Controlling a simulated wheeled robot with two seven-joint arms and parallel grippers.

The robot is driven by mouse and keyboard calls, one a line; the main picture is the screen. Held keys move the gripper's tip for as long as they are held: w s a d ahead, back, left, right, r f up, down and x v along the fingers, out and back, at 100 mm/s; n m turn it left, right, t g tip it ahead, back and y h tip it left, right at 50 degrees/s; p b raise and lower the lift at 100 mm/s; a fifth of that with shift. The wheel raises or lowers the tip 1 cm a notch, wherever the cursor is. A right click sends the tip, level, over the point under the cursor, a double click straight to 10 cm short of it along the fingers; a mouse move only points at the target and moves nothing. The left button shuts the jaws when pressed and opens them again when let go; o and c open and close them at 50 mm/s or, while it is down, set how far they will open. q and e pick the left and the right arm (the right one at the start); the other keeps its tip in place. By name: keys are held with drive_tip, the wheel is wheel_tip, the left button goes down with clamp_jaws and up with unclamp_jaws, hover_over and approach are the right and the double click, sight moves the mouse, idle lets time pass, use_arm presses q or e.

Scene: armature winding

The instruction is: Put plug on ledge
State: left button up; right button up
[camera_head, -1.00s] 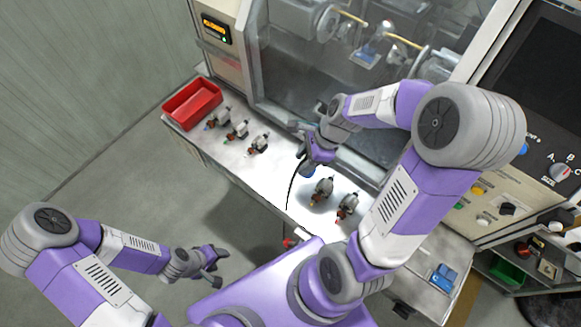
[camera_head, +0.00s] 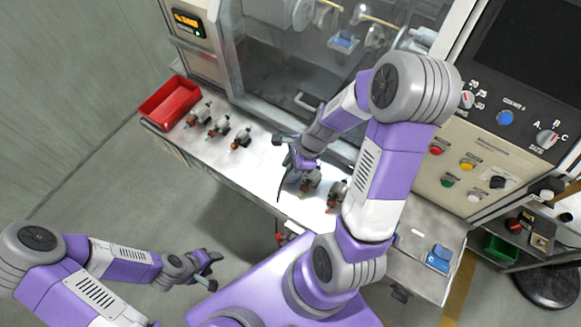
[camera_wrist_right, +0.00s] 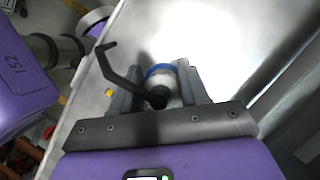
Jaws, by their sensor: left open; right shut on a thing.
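The plug (camera_wrist_right: 160,74), a round white piece with a blue band and a bent black lead, sits between the fingers of my right gripper (camera_wrist_right: 160,90) in the right wrist view. In the head view my right gripper (camera_head: 290,156) is above the pale ledge (camera_head: 262,178) in front of the machine, left of two armatures. The lead hangs below it as a thin dark line; the plug itself is hard to make out there. Whether it touches the ledge I cannot tell. My left gripper (camera_head: 207,262) is open and empty, low over the floor in front of the ledge.
Three small armatures (camera_head: 217,127) stand in a row at the ledge's left, beside a red tray (camera_head: 170,103). Two more armatures (camera_head: 309,182) stand right of my right gripper. A blue block (camera_head: 438,257) lies at the right end. The ledge between the armature groups is mostly clear.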

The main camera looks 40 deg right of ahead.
drive_tip(key=shift+f, duration=0.15)
drive_tip(key=o, duration=1.1)
